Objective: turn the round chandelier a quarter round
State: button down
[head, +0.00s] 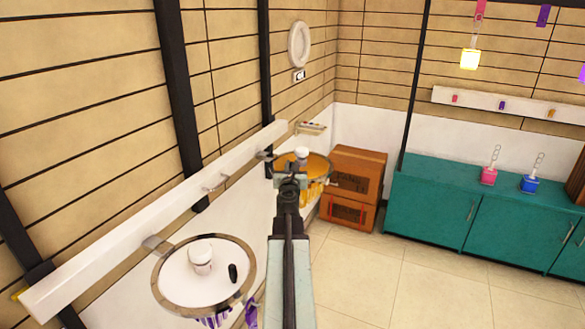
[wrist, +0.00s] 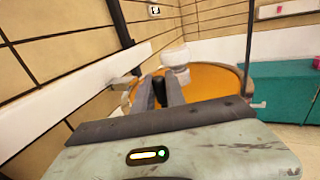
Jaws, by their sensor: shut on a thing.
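The round chandelier with an orange top (head: 312,163) is mounted on the white wall rail. Yellow drops hang below it, and a white knob (head: 302,154) stands on top. In the wrist view its orange top (wrist: 215,82) and white knob (wrist: 177,62) lie just beyond my fingers. My gripper (head: 290,178) is over the near side of this chandelier. In the wrist view my gripper (wrist: 159,88) is shut on a small black peg (wrist: 160,93) at the orange top. The peg's foot is hidden by my fingers.
A second round fixture (head: 180,285), white-topped with purple drops, hangs nearer on the same rail (head: 130,235). Brown boxes (head: 357,172) stand behind the orange one. Teal cabinets (head: 440,215) line the right; the tiled floor (head: 390,275) between is clear.

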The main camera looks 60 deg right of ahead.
dwell(0.3)
jog(key=c, duration=1.4)
grip_release()
jog(key=shift+o, duration=0.2)
